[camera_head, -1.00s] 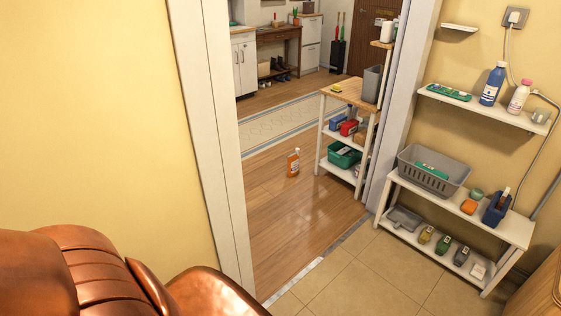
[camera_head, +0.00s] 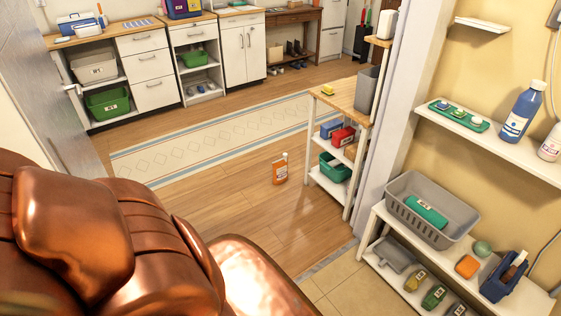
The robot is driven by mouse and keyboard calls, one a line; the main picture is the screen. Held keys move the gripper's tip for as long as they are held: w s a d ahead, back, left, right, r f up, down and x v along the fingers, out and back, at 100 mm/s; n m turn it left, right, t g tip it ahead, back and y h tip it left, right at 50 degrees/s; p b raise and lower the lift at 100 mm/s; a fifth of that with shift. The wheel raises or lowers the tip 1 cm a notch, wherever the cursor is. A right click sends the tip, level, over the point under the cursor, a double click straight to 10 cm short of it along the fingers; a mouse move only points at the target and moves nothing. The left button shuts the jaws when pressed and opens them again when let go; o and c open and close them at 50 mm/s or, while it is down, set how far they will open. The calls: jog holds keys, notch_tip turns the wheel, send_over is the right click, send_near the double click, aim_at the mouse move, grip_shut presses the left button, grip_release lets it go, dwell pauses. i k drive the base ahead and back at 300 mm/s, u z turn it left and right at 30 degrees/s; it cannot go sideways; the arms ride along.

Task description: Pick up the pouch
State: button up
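An orange container (camera_head: 281,169) with a pale label and a white top stands upright on the wooden floor beyond the doorway, left of a small shelf unit. It may be the pouch, but I cannot tell at this size whether it is a pouch or a bottle. Nothing touches it. My copper-coloured arm fills the lower left of the head view. My gripper's fingers are not in view.
A wooden-topped shelf unit (camera_head: 341,94) stands right of the container. The door frame (camera_head: 408,110) and a white shelf rack with a grey basket (camera_head: 430,209) are at right. White cabinets (camera_head: 154,71) line the back.

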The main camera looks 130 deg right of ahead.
aim_at(279, 166)
jog(key=k, duration=1.1)
jog(key=z, duration=4.2)
jog(key=i, duration=0.95)
jog(key=u, duration=0.55)
jog(key=i, duration=1.05)
jog(key=u, duration=0.55)
